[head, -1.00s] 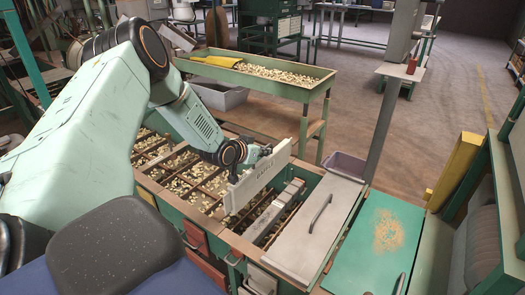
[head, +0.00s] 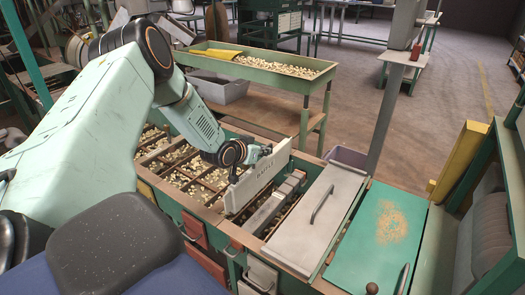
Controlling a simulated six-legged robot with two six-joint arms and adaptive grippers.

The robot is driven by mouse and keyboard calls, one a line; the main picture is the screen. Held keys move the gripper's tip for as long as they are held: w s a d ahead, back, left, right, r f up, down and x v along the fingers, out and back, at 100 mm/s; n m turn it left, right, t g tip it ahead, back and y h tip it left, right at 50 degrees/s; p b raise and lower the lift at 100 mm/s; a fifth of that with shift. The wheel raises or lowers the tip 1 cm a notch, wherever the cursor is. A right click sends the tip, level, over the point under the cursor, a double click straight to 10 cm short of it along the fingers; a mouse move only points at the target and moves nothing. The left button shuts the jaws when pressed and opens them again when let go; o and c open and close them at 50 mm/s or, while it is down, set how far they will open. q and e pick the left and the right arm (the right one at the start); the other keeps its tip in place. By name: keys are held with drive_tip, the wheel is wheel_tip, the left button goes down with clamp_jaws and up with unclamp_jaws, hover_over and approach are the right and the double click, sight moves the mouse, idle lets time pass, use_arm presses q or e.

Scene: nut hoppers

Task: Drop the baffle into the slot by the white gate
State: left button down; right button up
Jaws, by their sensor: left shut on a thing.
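My left gripper (head: 252,158) is shut on the baffle (head: 257,182), a flat pale grey plate with dark lettering. It holds the plate on edge over the nut hopper (head: 221,226). The baffle's lower edge is near the hopper's front rim; whether it touches or sits in a slot I cannot tell. A white gate (head: 262,274) is on the hopper's front, below and right of the baffle. The slot by it is not clearly visible. My right gripper is not in view.
Red gates (head: 193,229) are left of the white one. A grey lid with a handle (head: 316,217) and a green panel (head: 378,237) lie to the right. A green trough of nuts (head: 285,72) stands behind. Open floor lies at back right.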

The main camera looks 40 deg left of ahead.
use_arm(q)
drive_tip(key=shift+f+b, duration=0.3)
drive_tip(key=shift+f, duration=0.1)
idle(0.3)
idle(0.4)
